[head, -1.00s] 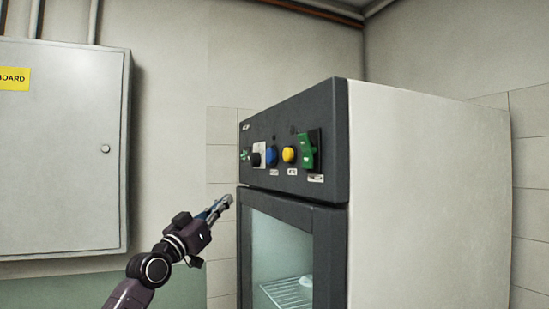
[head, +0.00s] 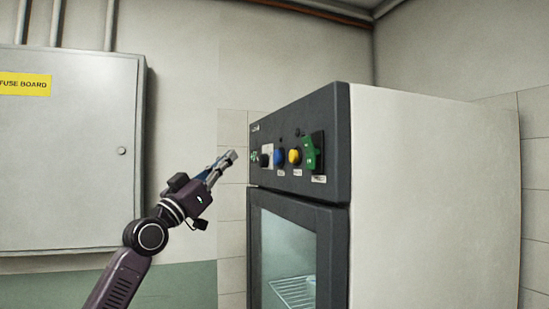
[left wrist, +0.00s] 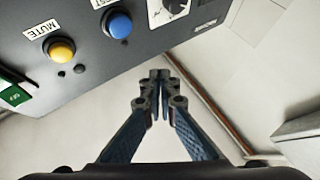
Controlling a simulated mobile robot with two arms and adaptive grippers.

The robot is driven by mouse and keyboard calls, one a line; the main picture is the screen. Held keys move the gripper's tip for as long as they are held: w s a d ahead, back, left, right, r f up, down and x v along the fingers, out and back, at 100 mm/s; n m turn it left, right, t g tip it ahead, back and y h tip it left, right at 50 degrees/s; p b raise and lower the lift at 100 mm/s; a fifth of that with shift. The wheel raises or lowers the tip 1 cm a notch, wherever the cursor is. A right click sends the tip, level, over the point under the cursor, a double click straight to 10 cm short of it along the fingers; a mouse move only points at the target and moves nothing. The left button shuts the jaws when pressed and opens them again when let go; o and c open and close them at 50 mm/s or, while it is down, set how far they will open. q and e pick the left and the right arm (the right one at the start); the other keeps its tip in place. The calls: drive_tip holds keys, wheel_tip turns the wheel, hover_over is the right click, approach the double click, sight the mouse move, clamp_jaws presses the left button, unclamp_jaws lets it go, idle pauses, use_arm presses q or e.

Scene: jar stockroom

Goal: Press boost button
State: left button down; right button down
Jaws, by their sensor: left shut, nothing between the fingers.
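The blue button (head: 279,157) sits on the dark control panel (head: 330,112) of a glass-fronted cabinet. In the left wrist view the blue button (left wrist: 118,25) has a partly cut-off label ending in "ST". A yellow button (head: 295,156) is beside it; in the left wrist view the yellow button (left wrist: 61,50) is labelled MUTE. My left gripper (head: 232,155) is shut and empty, left of the panel at about button height. In the left wrist view its closed fingertips (left wrist: 158,75) appear below and right of the blue button, apart from it. My right gripper is out of view.
A green rocker switch (head: 312,152) is right of the yellow button, and a dark knob (head: 265,160) is left of the blue one. A grey fuse board box (head: 70,150) hangs on the left wall. Open space lies between box and cabinet.

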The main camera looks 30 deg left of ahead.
sight(277, 157)
use_arm(q)
drive_tip(key=w+d+p, duration=0.4)
drive_tip(key=w+d, duration=0.1)
drive_tip(key=w, duration=0.1)
drive_tip(key=shift+w+d, duration=0.2)
drive_tip(key=shift+w, duration=0.05)
drive_tip(key=shift+w+d+p, duration=0.15)
drive_tip(key=shift+p, duration=0.2)
idle(1.1)
drive_tip(key=shift+w+d, duration=0.15)
